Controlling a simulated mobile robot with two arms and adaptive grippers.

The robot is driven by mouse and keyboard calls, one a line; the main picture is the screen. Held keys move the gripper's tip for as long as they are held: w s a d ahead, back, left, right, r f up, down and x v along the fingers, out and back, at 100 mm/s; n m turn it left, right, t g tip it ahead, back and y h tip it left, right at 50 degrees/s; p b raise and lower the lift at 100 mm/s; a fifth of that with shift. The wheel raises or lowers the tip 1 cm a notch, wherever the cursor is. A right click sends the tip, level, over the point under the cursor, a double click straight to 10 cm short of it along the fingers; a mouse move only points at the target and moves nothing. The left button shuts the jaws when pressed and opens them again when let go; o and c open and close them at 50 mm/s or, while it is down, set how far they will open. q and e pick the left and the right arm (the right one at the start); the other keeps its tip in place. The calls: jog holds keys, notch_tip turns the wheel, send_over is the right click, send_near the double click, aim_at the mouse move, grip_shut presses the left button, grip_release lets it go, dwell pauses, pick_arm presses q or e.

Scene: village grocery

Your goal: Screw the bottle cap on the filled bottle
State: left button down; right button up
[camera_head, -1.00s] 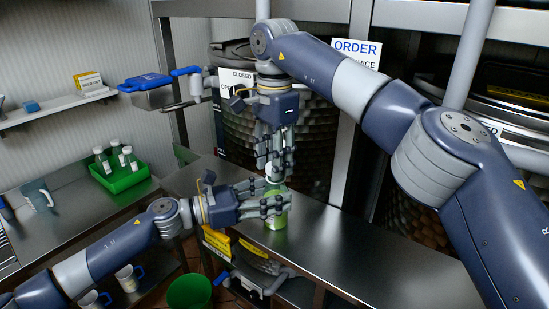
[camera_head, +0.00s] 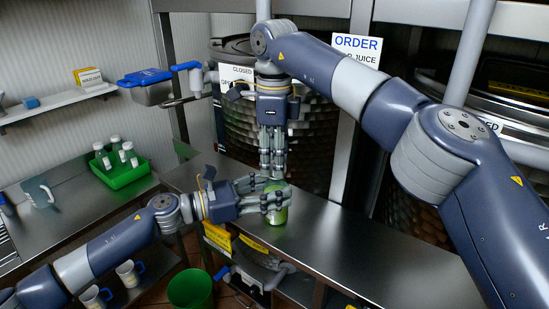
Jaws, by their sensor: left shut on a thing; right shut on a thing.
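A bottle filled with green (camera_head: 278,217) stands upright at the left part of the steel counter (camera_head: 345,238). My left gripper (camera_head: 272,199) is shut around its upper part from the left, and its fingers cover much of the bottle. My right gripper (camera_head: 273,174) points straight down over the bottle's top, with its fingers closed together. It is shut on the bottle cap, which the fingers hide. I cannot tell how far the cap sits on the neck.
A green crate (camera_head: 124,178) with several white-capped bottles stands on the left steel table (camera_head: 85,203). A green bin (camera_head: 190,290) is on the floor below. The counter to the right of the bottle is clear.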

jog(key=m, duration=0.6)
jog(key=shift+w, duration=0.1)
jog(key=m, duration=0.5)
jog(key=shift+w+d+m, duration=0.1)
jog(key=shift+d+m, duration=0.05)
jog(key=shift+m, duration=0.15)
jog(key=m, duration=0.5)
jog(key=shift+d, duration=0.1)
jog(key=m, duration=0.5)
jog(key=shift+d+m, duration=0.1)
jog(key=shift+m, duration=0.3)
jog(key=m, duration=0.3)
jog(key=shift+m, duration=0.3)
jog(key=m, duration=0.5)
jog(key=shift+d, duration=0.1)
jog(key=m, duration=0.4)
jog(key=shift+s, duration=0.2)
jog(key=m, duration=0.4)
jog(key=shift+m, duration=0.4)
